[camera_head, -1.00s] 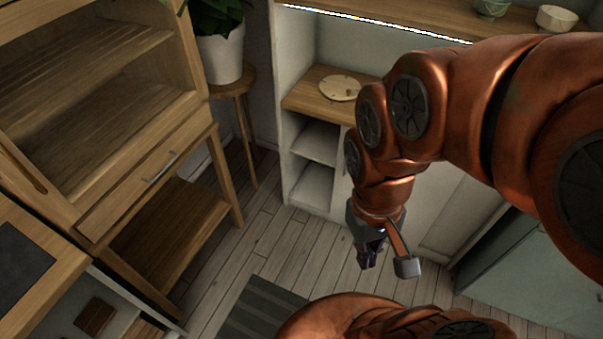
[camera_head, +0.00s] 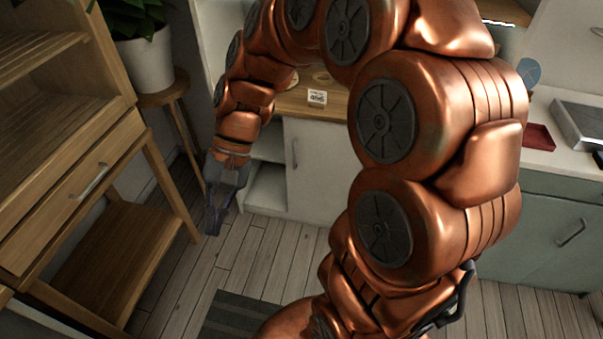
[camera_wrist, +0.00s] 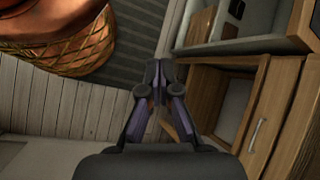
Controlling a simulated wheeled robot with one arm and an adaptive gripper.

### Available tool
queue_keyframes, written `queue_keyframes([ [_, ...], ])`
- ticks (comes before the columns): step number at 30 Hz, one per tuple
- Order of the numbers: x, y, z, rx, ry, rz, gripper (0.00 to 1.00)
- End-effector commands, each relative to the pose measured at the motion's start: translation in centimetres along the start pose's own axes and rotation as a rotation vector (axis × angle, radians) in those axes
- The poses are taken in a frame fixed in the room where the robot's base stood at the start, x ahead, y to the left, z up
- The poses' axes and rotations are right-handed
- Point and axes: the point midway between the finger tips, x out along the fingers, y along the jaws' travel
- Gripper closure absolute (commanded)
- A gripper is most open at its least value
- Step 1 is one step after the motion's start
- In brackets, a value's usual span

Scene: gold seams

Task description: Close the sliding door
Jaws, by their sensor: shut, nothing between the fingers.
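The white sliding door (camera_head: 312,180) is on the low white cabinet in the head view, with a small vertical grey handle (camera_head: 294,153) near its left edge. Left of the door the cabinet is open, and part of a white shelf compartment (camera_head: 266,188) shows there. My arm hides part of that opening and the area right of the door. My gripper (camera_head: 212,226) points down to the left of the door and appears apart from it. In the wrist view my gripper (camera_wrist: 155,72) is shut and empty. The door is not recognisable in the wrist view.
A wooden cabinet with a drawer (camera_head: 82,195) stands at the left, beside a stool (camera_head: 176,95) with a potted plant (camera_head: 146,62). Green cabinets (camera_head: 550,240) stand at the right. Plank floor (camera_head: 262,262) and a dark striped rug (camera_head: 232,315) lie in front.

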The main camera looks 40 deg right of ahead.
Motion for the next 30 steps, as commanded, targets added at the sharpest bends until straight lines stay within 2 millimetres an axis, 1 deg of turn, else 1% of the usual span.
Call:
queue_keyframes([
  [1,0.7,-0.2,-1.9,0.036,-0.018,-0.046,1.00],
  [5,0.8,-1.3,-5.6,0.130,-0.064,-0.166,1.00],
  [9,0.5,-1.9,-10.1,0.233,-0.108,-0.298,1.00],
  [11,0.4,-1.9,-12.1,0.278,-0.128,-0.354,1.00],
  [13,0.1,-1.7,-14.5,0.329,-0.148,-0.421,1.00],
  [17,-0.5,-0.7,-19.2,0.426,-0.189,-0.544,1.00],
  [21,-1.3,1.3,-24.5,0.530,-0.221,-0.680,1.00],
  [23,-1.6,2.5,-26.8,0.573,-0.233,-0.738,1.00],
  [24,-1.8,3.4,-28.4,0.604,-0.240,-0.775,1.00],
  [26,-2.2,4.9,-30.6,0.645,-0.249,-0.834,1.00],
  [27,-2.3,6.0,-32.1,0.676,-0.259,-0.873,1.00],
  [29,-2.5,7.8,-34.3,0.717,-0.268,-0.930,1.00],
  [30,-2.7,9.1,-35.8,0.745,-0.273,-0.969,1.00],
])
